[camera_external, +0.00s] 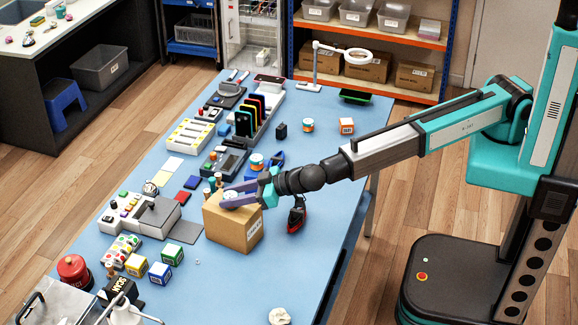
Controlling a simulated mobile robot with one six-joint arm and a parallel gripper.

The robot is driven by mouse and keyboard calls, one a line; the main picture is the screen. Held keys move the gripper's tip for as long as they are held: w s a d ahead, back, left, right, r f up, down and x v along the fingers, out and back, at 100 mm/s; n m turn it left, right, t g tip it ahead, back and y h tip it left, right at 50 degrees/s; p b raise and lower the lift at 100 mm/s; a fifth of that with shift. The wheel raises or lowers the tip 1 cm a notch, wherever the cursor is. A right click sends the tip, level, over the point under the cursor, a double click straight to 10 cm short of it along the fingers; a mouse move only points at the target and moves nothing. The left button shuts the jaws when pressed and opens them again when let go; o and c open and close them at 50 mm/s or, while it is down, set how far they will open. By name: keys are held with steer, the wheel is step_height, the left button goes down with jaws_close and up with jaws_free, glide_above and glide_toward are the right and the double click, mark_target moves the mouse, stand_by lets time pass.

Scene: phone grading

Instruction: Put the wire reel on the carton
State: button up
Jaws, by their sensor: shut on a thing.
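My gripper (241,194) is over the brown carton (233,229) near the middle of the blue table. Its jaws are shut on a small pale thing, which looks like the wire reel (230,196). The reel is partly hidden by the purple fingers. It is at the top face of the carton; I cannot tell whether it touches that face or is just above it. The carton stands upright and closed, with a label on its right side.
On the blue table (330,225), a red-and-black item (297,215) lies just right of the carton. Small bottles (213,183) stand close behind it. A grey machine (150,212) and coloured cubes (160,272) are to the left. The table right of the carton is mostly clear.

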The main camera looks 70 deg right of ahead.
steer(key=o, duration=1)
steer(key=shift+r, duration=0.15)
steer(key=shift+v, duration=0.85)
steer(key=shift+b+v, duration=1.8)
steer(key=shift+v, duration=3.35)
